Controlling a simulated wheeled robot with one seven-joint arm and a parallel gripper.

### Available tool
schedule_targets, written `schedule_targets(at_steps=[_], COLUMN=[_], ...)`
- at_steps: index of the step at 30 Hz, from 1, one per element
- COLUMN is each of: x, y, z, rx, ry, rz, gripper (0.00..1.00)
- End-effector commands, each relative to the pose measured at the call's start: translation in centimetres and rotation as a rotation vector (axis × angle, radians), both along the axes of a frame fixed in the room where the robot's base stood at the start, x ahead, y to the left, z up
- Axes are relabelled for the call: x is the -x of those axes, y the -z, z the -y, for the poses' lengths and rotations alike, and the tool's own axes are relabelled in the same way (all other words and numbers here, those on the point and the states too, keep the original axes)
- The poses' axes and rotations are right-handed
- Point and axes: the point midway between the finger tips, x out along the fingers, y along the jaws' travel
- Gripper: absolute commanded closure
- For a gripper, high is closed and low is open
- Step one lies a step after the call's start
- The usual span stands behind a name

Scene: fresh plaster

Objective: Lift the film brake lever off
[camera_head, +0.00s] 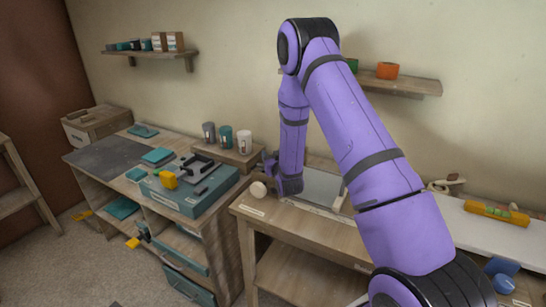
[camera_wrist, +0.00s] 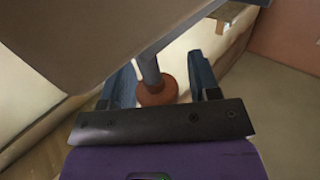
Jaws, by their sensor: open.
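My gripper (camera_head: 270,165) hangs at the end of the purple arm, over the left end of the right-hand bench. In the wrist view my gripper (camera_wrist: 161,64) has two blue fingers standing wide apart. A grey stem with a round brown-orange foot (camera_wrist: 156,94) shows between them; I cannot tell whether it is the film brake lever, and no grip on it shows. No part is clearly recognisable as the lever.
A white round knob (camera_head: 258,188) is just below my gripper. Three cups (camera_head: 226,138) stand on a low wooden riser behind the teal box. In the wrist view a large beige surface (camera_wrist: 90,35) fills the upper left, close to the fingers. A wall shelf (camera_head: 405,86) is behind the arm.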

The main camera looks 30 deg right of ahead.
Motion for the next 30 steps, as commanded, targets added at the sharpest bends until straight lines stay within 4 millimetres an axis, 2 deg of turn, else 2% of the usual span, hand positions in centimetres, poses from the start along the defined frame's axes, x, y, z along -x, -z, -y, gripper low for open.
schedule_targets(at_steps=[5, 12, 22, 30], x=[0.0, 0.0, -0.1, -0.9], y=[0.0, 0.0, -0.3, -1.3], z=[0.0, 0.0, -0.2, -0.7], rx=[0.0, 0.0, 0.02, 0.106], ry=[0.0, 0.0, -0.001, -0.002], rz=[0.0, 0.0, -0.028, -0.159], gripper=[0.46, 1.0, 1.0, 1.0])
